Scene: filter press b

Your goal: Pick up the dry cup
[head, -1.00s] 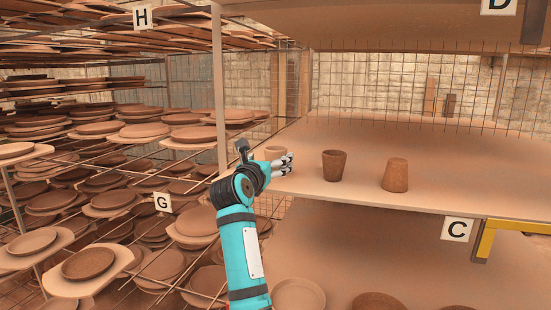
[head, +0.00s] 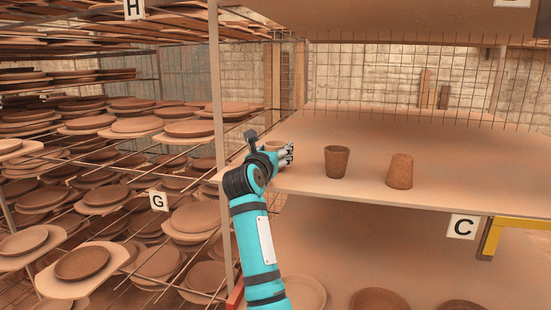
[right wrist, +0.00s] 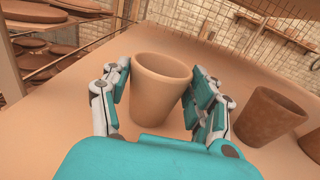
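A pale, light-tan cup (right wrist: 160,88) stands upright on the shelf board, at the left end of a row of cups. In the head view only part of this cup (head: 273,146) shows behind my right gripper (head: 284,156). In the right wrist view my right gripper (right wrist: 160,95) has its fingers on both sides of the pale cup. The fingers are spread, with a narrow gap at the left; whether the right finger touches cannot be told. A darker brown cup (head: 337,162) and another brown cup (head: 400,171), upside down, stand to the right. My left gripper is out of view.
The shelf board (head: 450,180) is bare behind the cups, with wire mesh at its back. A rack post (head: 218,90) stands left of my right arm. Racks of plates (head: 85,262) fill the left. A yellow bracket (head: 515,229) is at the right.

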